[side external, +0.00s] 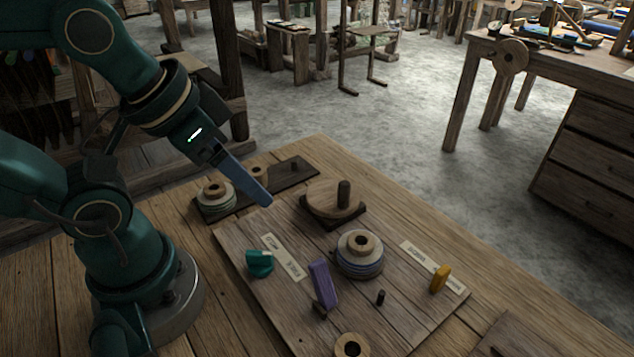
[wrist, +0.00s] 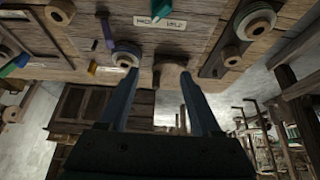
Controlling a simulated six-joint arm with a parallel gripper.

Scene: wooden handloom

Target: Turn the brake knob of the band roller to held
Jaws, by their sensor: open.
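A board (side external: 285,325) on the bench carries two knobs, each next to a pale label strip. The teal knob (side external: 260,263) is at its left and the yellow knob (side external: 440,279) at its right. The label writing is too small to read, so I cannot tell which is the brake knob. A spool wound with bluish band (side external: 361,257) sits between them, with a purple lever (side external: 320,283) beside it. My gripper (side external: 266,202) is open and empty above the board's back left, apart from both knobs. The wrist view shows its two fingers (wrist: 160,74) spread, with the teal knob (wrist: 160,20) beyond them.
A round wooden piece with an upright dark handle (side external: 333,202) stands at the board's back edge. A dark strip (side external: 293,180) with a wound spool (side external: 215,197) lies behind, left. A dark peg (side external: 380,297) and a wooden ring (side external: 352,346) are at the front.

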